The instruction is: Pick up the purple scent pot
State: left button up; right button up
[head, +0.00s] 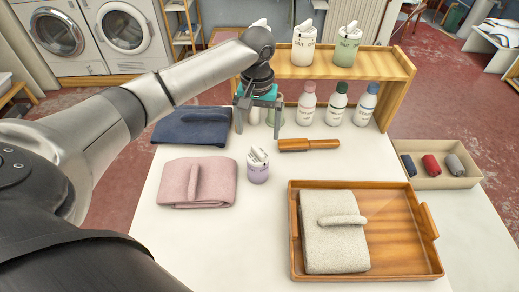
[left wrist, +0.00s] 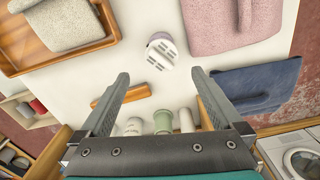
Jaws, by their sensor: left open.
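The purple scent pot (head: 258,174) stands upright on the white table, with white tags or sticks poking out of its top. It also shows in the left wrist view (left wrist: 160,38), just beyond the fingertips and centred between them. My left gripper (head: 258,130) is open and empty, pointing down behind the pot in the head view. Its two fingers also show in the left wrist view (left wrist: 160,74), spread wide and apart from the pot. My right gripper is in neither view.
A pink folded towel (head: 197,182) lies left of the pot, a navy one (head: 192,127) behind it. A wooden brush (head: 308,144) lies to the right. A wooden tray (head: 400,262) holds a grey towel. Several bottles stand before the wooden shelf (head: 390,62); pots stand on top.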

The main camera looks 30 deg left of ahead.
aim_at(258, 152)
pick_arm(q)
jog(key=shift+w+a+f, duration=0.1)
notch_tip(258, 152, down, 9)
jog(key=b, duration=0.2)
jog(key=shift+b, duration=0.3)
jog(key=shift+f, duration=0.4)
notch_tip(258, 152, down, 5)
jog(key=shift+w+a+b, duration=0.1)
jog(key=shift+w+b, duration=0.05)
jog(key=shift+b, duration=1)
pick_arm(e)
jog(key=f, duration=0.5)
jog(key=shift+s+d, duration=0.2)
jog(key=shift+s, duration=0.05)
pick_arm(q)
jog(key=shift+r, duration=0.15)
jog(key=c, duration=1.4)
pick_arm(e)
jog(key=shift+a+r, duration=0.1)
